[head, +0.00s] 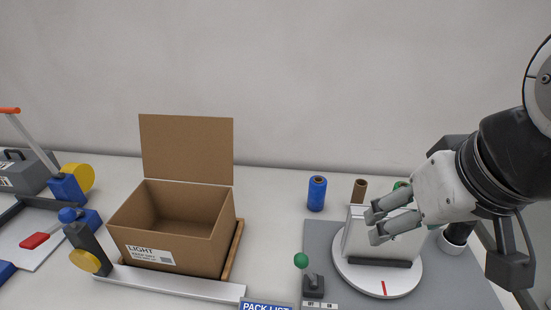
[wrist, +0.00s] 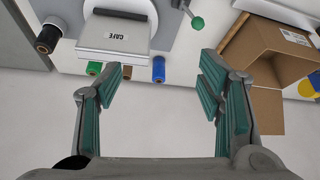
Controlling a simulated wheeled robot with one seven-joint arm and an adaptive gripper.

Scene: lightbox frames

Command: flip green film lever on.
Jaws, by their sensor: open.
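The lever has a green ball knob (head: 301,260) on a short stem and a dark base (head: 313,286), at the front edge of the grey mat. The stem leans left in the head view, to the OFF side of the small OFF/ON label (head: 320,305). The green knob also shows at the top of the wrist view (wrist: 197,22); its base is cut off there. My gripper (head: 374,227) is open and empty, in front of the white box in the head view, right of and above the knob in the picture, apart from it.
A white box marked CAFE (wrist: 117,36) stands on a round white turntable (head: 384,285). Blue (head: 317,193), brown (head: 359,190) and green (wrist: 94,68) rolls stand behind it. An open cardboard box (head: 170,245) is at left. The mat between lever and turntable looks clear.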

